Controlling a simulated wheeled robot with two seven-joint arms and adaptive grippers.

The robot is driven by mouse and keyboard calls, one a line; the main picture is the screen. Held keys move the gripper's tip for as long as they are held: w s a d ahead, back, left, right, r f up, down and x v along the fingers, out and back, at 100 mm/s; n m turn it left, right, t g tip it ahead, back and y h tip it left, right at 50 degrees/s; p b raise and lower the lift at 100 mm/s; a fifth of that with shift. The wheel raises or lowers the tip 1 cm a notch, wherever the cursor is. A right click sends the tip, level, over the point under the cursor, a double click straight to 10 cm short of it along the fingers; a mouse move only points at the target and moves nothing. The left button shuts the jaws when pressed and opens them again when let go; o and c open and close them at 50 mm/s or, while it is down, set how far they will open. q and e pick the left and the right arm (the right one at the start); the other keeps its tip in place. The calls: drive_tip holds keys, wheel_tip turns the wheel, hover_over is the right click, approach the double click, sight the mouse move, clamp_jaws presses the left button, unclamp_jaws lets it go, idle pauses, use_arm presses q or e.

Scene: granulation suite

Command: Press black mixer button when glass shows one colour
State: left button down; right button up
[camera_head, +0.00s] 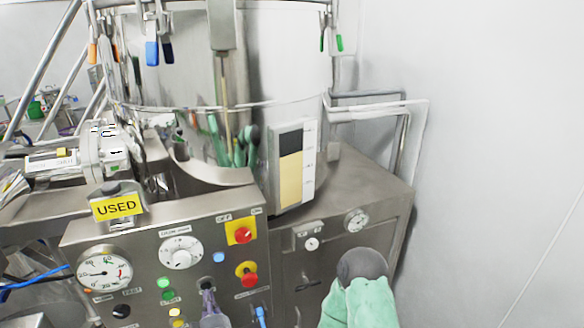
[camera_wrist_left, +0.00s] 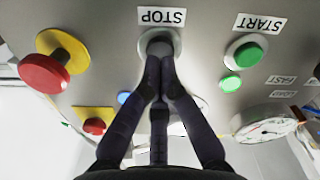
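The sight glass (camera_head: 290,165) on the steel mixer drum (camera_head: 285,60) shows two colours: a dark band on top and a larger pale yellow band below. The control panel (camera_head: 140,240) stands in front of the drum. My left gripper (camera_head: 206,287) is at the panel's lower right part. In the left wrist view its dark fingers (camera_wrist_left: 160,60) are closed together, empty, with the tips over the button (camera_wrist_left: 160,38) beside the STOP label. The fingertips hide most of that button. I cannot tell whether they touch or press it.
Close by are a green START button (camera_wrist_left: 248,53), a red mushroom button (camera_wrist_left: 47,72) on a yellow base, a red rotary switch (camera_head: 243,232) and a pressure gauge (camera_head: 104,273). A yellow USED sign (camera_head: 117,207) sits above the panel. A bare wall (camera_head: 490,150) closes the right side.

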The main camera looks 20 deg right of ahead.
use_arm(q)
drive_tip(key=shift+w+b, duration=0.6)
drive_tip(key=shift+w, duration=0.5)
drive_tip(key=s, duration=0.7)
drive_tip(key=shift+p, duration=0.3)
idle(1.2)
drive_tip(key=s+a+f+m+g+h+b, duration=0.1)
drive_tip(key=s+a+f+g+b, duration=0.15)
drive_tip(key=f, duration=0.65)
drive_tip(key=s+a+f+m+g+b, duration=0.15)
drive_tip(key=f+g, duration=0.25)
drive_tip(key=f, duration=0.5)
drive_tip(key=s+a+f+g+h+b, duration=0.1)
drive_tip(key=a+f+g+b, duration=0.15)
drive_tip(key=f, duration=0.65)
drive_tip(key=s+a+f+m+g+h+b, duration=0.1)
drive_tip(key=s+a+f+g+h+b, duration=0.1)
drive_tip(key=s+f+g, duration=0.6)
drive_tip(key=s+a+f+b, duration=0.1)
drive_tip(key=s+f+b, duration=0.1)
drive_tip(key=s+f, duration=0.5)
drive_tip(key=shift+s+a+f+g, duration=0.2)
drive_tip(key=shift+s+f+g, duration=0.1)
drive_tip(key=shift+s, duration=1.55)
